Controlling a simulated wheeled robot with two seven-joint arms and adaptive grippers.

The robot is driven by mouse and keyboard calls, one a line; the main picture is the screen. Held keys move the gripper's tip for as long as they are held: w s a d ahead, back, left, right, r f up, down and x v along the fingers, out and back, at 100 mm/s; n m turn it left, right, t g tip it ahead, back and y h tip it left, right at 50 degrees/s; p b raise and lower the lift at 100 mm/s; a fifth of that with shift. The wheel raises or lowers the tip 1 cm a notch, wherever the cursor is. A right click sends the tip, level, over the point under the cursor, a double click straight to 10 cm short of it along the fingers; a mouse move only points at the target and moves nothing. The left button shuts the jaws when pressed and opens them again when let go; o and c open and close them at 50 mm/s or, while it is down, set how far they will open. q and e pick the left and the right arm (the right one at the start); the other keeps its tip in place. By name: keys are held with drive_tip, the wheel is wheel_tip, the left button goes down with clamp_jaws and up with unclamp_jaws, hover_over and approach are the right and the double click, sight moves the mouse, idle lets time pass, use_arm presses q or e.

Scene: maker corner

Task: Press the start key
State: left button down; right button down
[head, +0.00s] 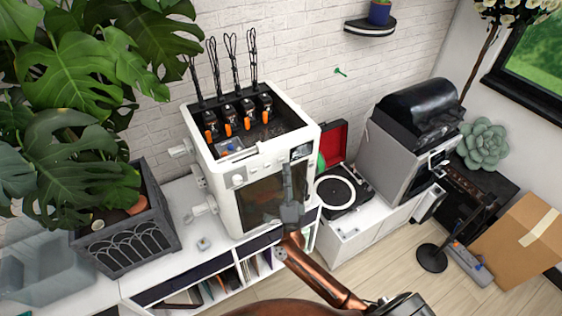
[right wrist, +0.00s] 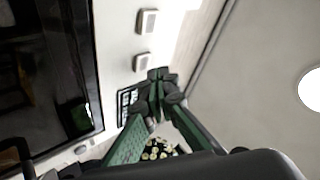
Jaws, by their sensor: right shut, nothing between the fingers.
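The white printer-like machine (head: 225,205) stands on the white cabinet, with a row of small pale keys (head: 266,164) along its upper front and a small dark screen (head: 302,152) at the right end. The right wrist view shows two pale keys (right wrist: 147,21) on the white panel and a dark gridded panel (right wrist: 126,103). I cannot tell which is the start key. My right gripper (head: 288,167) is shut and empty in front of the machine, its tips (right wrist: 160,77) near the lower key and the gridded panel. Contact cannot be told. My left gripper is not in view.
A dark window (head: 260,205) fills the machine's front below the keys. A planter (head: 125,240) with a large leafy plant stands at left, a record player (head: 350,205) at right. A grey appliance (head: 385,160) stands further right.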

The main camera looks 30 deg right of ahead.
drive_tip(key=shift+w, duration=0.15)
drive_tip(key=shift+w, duration=0.3)
drive_tip(key=shift+w, duration=0.35)
idle(0.7)
drive_tip(key=shift+s, duration=0.8)
drive_tip(key=shift+s+p, duration=0.7)
drive_tip(key=shift+s, duration=1.8)
